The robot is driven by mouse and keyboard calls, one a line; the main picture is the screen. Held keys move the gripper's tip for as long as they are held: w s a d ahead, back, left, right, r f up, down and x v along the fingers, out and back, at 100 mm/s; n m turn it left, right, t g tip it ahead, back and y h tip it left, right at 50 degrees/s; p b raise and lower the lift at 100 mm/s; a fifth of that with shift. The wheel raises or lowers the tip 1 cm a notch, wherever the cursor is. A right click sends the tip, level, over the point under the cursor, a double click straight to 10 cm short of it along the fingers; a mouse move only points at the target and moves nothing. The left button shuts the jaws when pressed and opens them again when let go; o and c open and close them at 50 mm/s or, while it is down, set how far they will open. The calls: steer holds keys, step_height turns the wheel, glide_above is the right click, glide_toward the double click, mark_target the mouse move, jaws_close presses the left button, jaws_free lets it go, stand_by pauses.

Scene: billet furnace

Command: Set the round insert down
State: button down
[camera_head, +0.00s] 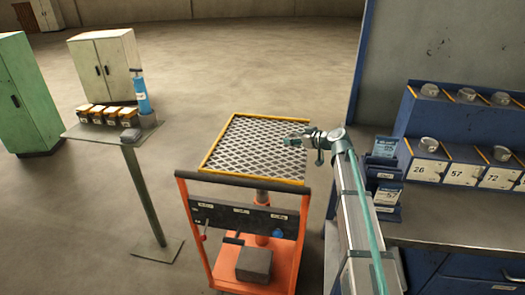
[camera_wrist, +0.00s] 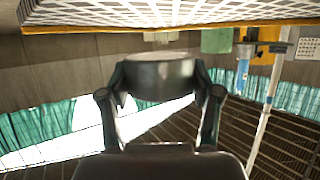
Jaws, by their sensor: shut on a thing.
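My gripper (camera_head: 291,141) is over the right part of the orange cart's mesh top (camera_head: 240,145). In the wrist view my gripper (camera_wrist: 160,86) is shut on the round insert (camera_wrist: 160,76), a dark, short cylinder with a paler face, held between both fingers. The insert is too small to make out clearly in the head view. The mesh top also shows along the upper edge of the wrist view (camera_wrist: 170,14). I cannot tell whether the insert touches the mesh.
A blue rack (camera_head: 467,143) at right holds several round inserts above labels such as 26, 57 and 72. Blue card holders (camera_head: 385,170) stand beside it. Most of the mesh is bare.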

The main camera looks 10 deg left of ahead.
mark_target(280, 159)
steer(key=s+a+r+n+g+y, duration=0.3)
steer(key=s+a+r+n+g, duration=0.15)
steer(key=n+g, duration=0.3)
steer(key=shift+g, duration=0.45)
steer(key=shift+w+a+f+p, duration=0.15)
steer(key=shift+f+p, duration=0.1)
steer(key=shift+f, duration=1.4)
steer(key=shift+w+f+p, duration=0.15)
steer(key=shift+f+p, duration=0.15)
steer(key=shift+f, duration=1.3)
steer(key=shift+w+a+f+p, duration=0.15)
steer(key=shift+f+p, duration=0.1)
steer(key=shift+f, duration=1.4)
steer(key=shift+f, duration=0.15)
steer(key=shift+c, duration=1.2)
jaws_free()
steer(key=shift+d, duration=0.1)
steer(key=shift+r, duration=0.2)
steer(key=shift+b+v, duration=0.6)
steer(key=shift+v, duration=2.1)
